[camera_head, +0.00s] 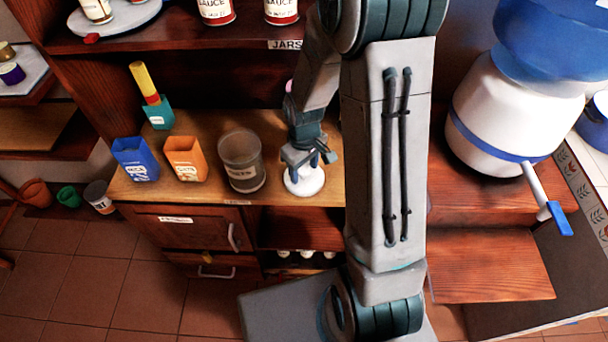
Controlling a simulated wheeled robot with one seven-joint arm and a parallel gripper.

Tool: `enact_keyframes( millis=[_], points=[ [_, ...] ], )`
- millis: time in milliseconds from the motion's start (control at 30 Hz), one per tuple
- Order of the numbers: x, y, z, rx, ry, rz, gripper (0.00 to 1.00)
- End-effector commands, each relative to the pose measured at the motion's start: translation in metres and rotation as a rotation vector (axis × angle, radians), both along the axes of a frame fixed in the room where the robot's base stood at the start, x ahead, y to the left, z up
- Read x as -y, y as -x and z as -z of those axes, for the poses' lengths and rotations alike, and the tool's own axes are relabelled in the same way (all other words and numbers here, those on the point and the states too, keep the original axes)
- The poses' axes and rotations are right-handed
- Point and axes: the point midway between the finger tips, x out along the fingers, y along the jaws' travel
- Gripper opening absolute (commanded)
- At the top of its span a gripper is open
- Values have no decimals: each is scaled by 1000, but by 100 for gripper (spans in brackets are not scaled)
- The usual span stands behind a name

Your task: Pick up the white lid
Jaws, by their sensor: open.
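The white lid (304,184) is a round white disc lying on the wooden counter, right of a grey jar. My gripper (304,166) is directly above it, pointing down, with its fingers apart. The gripper hides the top middle of the lid. I cannot tell whether the fingers touch it.
A grey see-through jar (242,161) stands close left of the lid. An orange box (185,160), a blue box (136,160) and a teal holder (159,114) stand farther left. A shelf with sauce cans (282,10) overhangs behind. Wooden steps (480,265) are at right.

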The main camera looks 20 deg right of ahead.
Motion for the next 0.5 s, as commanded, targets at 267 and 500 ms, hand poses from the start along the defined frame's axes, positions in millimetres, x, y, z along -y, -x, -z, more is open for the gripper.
enact_keyframes(
  millis=[267,500],
  points=[
    [0,0,0,0,0,0,9],
    [0,0,0,0,0,0,6]
  ],
)
